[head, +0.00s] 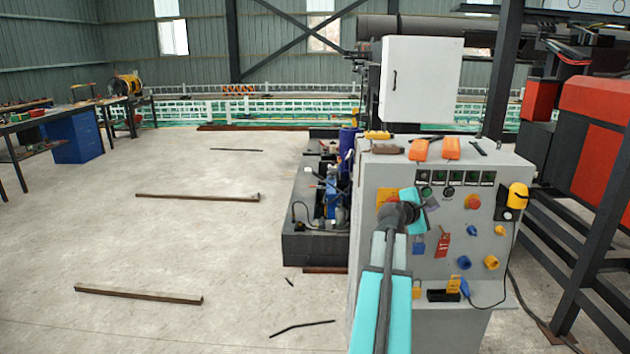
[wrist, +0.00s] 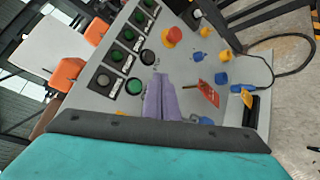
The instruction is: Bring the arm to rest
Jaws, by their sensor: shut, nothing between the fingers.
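My gripper (wrist: 161,98) shows in the wrist view as two purple fingers lying together, with nothing between them. They point at the grey control cabinet (wrist: 95,103), which looks tilted in this view. Whether the fingertips touch the panel I cannot tell. In the head view my cyan arm reaches up from the bottom in front of the same cabinet (head: 375,175).
The panel carries a red mushroom button (head: 472,202), a row of dark green buttons, a red tag (head: 442,245) and blue and yellow sockets. Orange boxes (head: 421,149) stand on top. A black-framed machine is at right. Steel bars (head: 138,294) lie on the open floor at left.

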